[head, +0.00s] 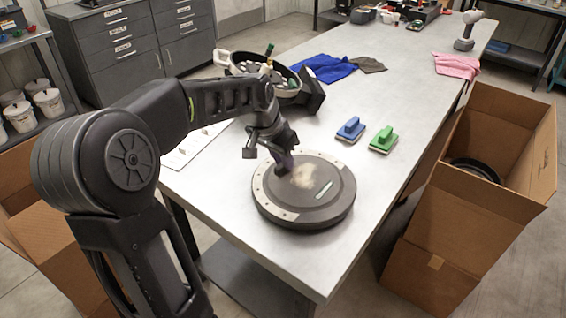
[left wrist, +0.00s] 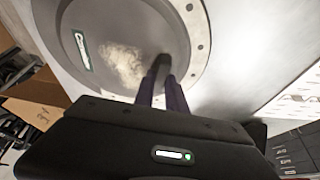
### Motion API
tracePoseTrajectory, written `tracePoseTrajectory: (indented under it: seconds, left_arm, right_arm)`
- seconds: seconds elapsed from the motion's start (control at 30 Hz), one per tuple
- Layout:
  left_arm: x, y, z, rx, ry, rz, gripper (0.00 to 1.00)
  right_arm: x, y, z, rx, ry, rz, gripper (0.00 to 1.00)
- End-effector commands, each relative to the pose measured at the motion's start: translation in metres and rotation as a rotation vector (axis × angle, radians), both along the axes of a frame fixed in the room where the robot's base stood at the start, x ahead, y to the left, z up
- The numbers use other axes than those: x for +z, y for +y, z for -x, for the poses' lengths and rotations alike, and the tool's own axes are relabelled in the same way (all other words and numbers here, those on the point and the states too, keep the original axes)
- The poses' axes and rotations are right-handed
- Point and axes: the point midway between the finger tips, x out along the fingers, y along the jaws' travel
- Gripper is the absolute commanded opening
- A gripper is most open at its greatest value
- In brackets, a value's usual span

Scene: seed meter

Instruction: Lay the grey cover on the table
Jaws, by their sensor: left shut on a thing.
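The grey cover (head: 325,205) is a round disc with a pale, hole-dotted band along its left edge, a pale dusty patch and a small label. It is level at the near part of the table (head: 228,205); I cannot tell whether its whole underside touches the top. My left gripper (head: 284,168) is over its upper left part, shut on it. In the left wrist view the fingers (left wrist: 164,80) reach the cover (left wrist: 105,20) beside the dusty patch; their tips' hold is partly hidden. My right gripper is not in view.
An open round housing (head: 283,91) stands behind my left arm. A blue-handled brush (head: 350,130) and a green one (head: 383,140) lie right of the cover. Blue (head: 325,68) and pink (head: 457,66) cloths lie farther back. An open carton (head: 432,262) stands beside the table's right edge.

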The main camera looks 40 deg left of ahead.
Motion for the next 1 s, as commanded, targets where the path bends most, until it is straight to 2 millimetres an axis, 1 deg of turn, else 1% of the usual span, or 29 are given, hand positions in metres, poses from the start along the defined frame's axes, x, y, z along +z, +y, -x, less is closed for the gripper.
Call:
tracePoseTrajectory:
  seconds: [0.03, 0.13, 0.37, 0.47, 0.5, 0.73, 0.77, 1.0]
  left_arm:
    - [-0.006, 0.0, 0.0, 0.001, 0.0, 0.0, 0.0]
    - [-0.013, 0.0, 0.0, 0.001, -0.002, 0.0, 0.0]
    - [-0.013, 0.0, -0.001, 0.0, -0.003, 0.0, 0.0]
    - [-0.016, 0.0, -0.001, 0.0, -0.003, 0.0, 0.0]
    - [-0.017, 0.0, 0.0, 0.0, -0.001, 0.0, 0.17]
    - [-0.016, 0.0, 0.0, 0.0, -0.001, 0.0, 0.36]
    - [-0.016, 0.0, 0.0, 0.0, -0.001, 0.0, 0.38]
    - [-0.016, 0.0, 0.0, 0.0, -0.001, 0.0, 0.38]
  right_arm:
    - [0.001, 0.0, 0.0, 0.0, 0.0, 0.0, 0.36]
    - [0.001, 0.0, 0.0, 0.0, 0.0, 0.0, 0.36]
    - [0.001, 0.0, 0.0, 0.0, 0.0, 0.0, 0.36]
    - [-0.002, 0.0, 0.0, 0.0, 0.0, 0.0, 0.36]
    - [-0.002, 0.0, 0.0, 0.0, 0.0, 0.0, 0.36]
    - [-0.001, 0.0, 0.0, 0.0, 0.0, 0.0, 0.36]
    - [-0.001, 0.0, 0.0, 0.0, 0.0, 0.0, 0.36]
    - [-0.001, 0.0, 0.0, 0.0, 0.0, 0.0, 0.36]
